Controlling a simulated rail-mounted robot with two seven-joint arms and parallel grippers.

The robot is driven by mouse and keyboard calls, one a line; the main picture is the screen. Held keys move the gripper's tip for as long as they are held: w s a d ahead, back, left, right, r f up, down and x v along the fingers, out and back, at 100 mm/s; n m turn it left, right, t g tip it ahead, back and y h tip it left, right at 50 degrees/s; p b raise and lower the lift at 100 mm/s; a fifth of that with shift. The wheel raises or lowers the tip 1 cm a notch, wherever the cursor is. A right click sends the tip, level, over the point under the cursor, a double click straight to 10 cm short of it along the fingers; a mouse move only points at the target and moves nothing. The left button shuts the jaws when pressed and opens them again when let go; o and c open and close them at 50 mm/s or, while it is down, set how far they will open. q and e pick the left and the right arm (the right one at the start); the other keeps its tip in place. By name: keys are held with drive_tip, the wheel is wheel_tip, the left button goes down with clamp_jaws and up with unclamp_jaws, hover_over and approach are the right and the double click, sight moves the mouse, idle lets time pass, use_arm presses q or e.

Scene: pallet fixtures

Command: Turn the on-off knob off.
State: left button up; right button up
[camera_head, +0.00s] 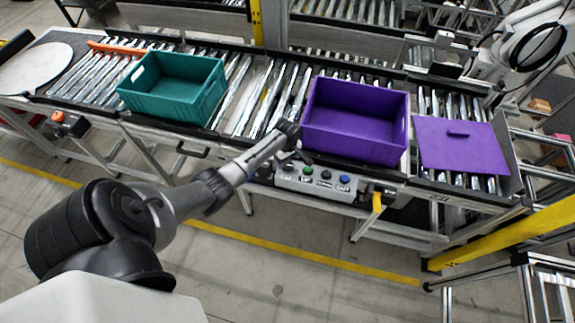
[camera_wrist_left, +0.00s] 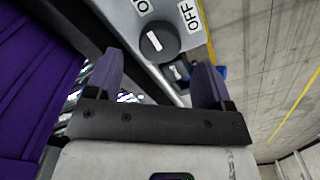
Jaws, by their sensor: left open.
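The on-off knob (camera_wrist_left: 158,42) is a round dark knob with a white bar, on a grey panel between lettering that starts with O and the word OFF. The bar lies at a slant, and which label it points to is unclear. My left gripper (camera_wrist_left: 160,78) is open, its two purple-grey fingers apart with the knob just beyond the gap between them; nothing is held. In the head view, the left gripper (camera_head: 291,154) is at the left end of the grey control box (camera_head: 315,187), where the knob is hard to make out. My right gripper is out of view.
The box also has green (camera_head: 308,171), black and blue (camera_head: 345,180) buttons. A purple crate (camera_head: 355,138) stands behind it on the roller conveyor, with a teal crate (camera_head: 170,100) to the left and a purple lid (camera_head: 460,155) to the right. Floor in front is open.

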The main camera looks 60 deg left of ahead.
sight(288, 165)
use_arm(q)
drive_tip(key=shift+f+b, duration=0.35)
drive_tip(key=shift+f, duration=1.95)
drive_tip(key=shift+c, duration=0.3)
drive_tip(key=c, duration=0.9)
drive_tip(key=shift+o, duration=0.2)
